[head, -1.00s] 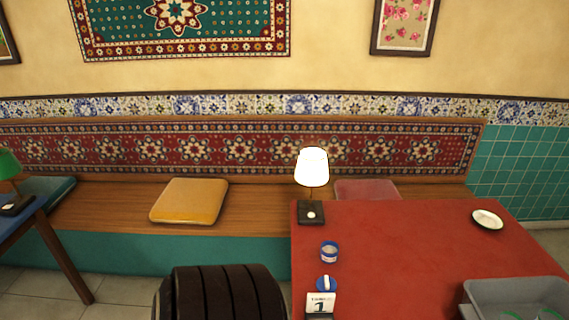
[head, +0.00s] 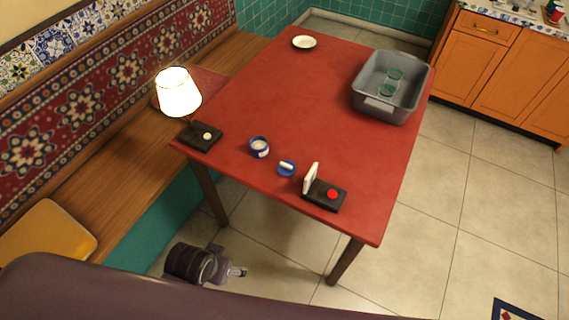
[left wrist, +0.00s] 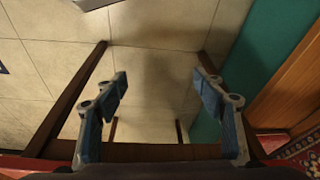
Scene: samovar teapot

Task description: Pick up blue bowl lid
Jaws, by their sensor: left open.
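The blue lid (head: 286,168) with a white handle lies on the red table (head: 285,85), near its front edge. The blue and white bowl (head: 259,147) stands just left of it, apart from it. My left gripper (head: 240,271) is off the table's front edge, lower in the picture than the lid and to its left. In the left wrist view my left gripper (left wrist: 163,85) is open, with nothing between its fingers. The lid does not show in that view. My right gripper is not in view.
A black stand with a white card and red button (head: 326,193) is right of the lid. A lit lamp (head: 180,95) stands at the table's left. A grey bin (head: 366,100) holds green glasses (head: 387,90). A white plate (head: 304,42) is at the far end. The table's middle is clear.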

